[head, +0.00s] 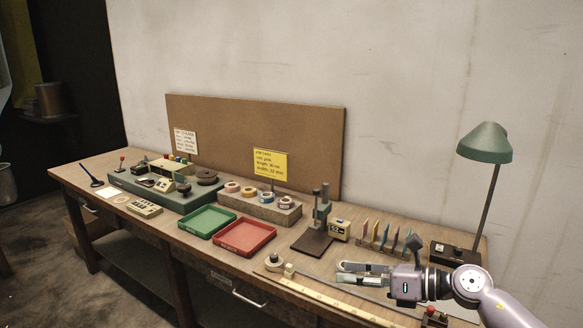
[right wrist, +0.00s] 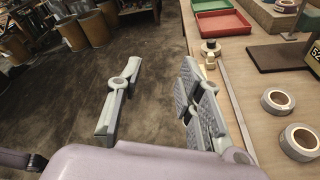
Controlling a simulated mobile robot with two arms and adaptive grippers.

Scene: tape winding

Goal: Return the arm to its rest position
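My right gripper (head: 341,272) is over the front right part of the workbench, its arm coming in from the lower right. In the right wrist view the two fingers of this gripper (right wrist: 160,82) stand wide apart with nothing between them. The floor shows through the gap, and the bench lies to the right of the fingers. In the head view the gripper hides part of the bench. My left gripper is not in view.
On the workbench (head: 130,171) stand a green tray (head: 207,222), a red tray (head: 244,237), tape rolls on a block (head: 262,206) and a small press (head: 318,225). A green lamp (head: 485,143) rises at right. Loose tape rolls (right wrist: 278,101) lie near the gripper. Open floor (right wrist: 90,110) lies in front.

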